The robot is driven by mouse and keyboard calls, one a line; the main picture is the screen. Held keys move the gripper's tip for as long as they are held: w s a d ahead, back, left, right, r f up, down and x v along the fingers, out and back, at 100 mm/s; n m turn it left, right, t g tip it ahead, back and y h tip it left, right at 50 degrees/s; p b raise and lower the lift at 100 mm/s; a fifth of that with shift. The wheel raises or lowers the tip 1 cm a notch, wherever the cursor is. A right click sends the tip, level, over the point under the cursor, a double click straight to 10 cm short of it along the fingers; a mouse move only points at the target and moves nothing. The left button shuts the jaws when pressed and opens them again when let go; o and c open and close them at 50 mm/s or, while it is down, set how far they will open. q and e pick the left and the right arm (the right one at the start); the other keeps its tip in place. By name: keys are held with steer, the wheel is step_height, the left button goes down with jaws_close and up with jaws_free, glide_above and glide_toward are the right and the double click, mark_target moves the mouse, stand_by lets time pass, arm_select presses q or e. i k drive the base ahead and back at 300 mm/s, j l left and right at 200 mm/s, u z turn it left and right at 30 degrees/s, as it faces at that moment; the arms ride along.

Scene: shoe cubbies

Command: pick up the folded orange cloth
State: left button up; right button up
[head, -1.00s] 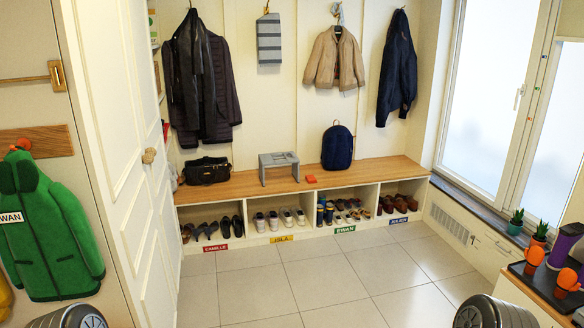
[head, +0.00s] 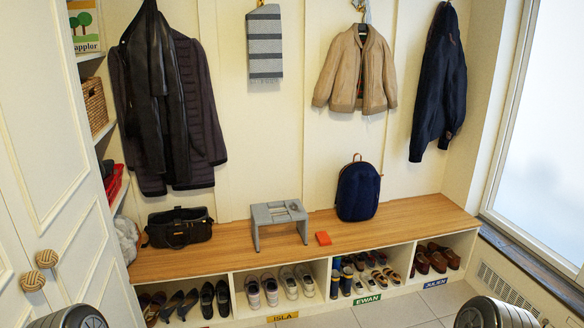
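The folded orange cloth (head: 323,238) is a small flat square lying on the wooden bench top (head: 400,222). It sits between the grey step stool (head: 279,217) on its left and the dark blue backpack (head: 358,191) on its right, apart from both. Nothing covers it. Neither of my grippers shows in the head view; only rounded grey parts of my arms appear at the bottom left and bottom right edges.
A black bag (head: 179,228) stands on the bench's left part. Below are open cubbies with shoes (head: 288,284). Coats and a grey striped scarf (head: 265,44) hang above. A cabinet door (head: 42,190) is at left, a window at right. The bench front around the cloth is clear.

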mark_target(323, 239)
steer(key=i, duration=2.4)
steer(key=i+u, duration=0.2)
steer(key=u, duration=0.25)
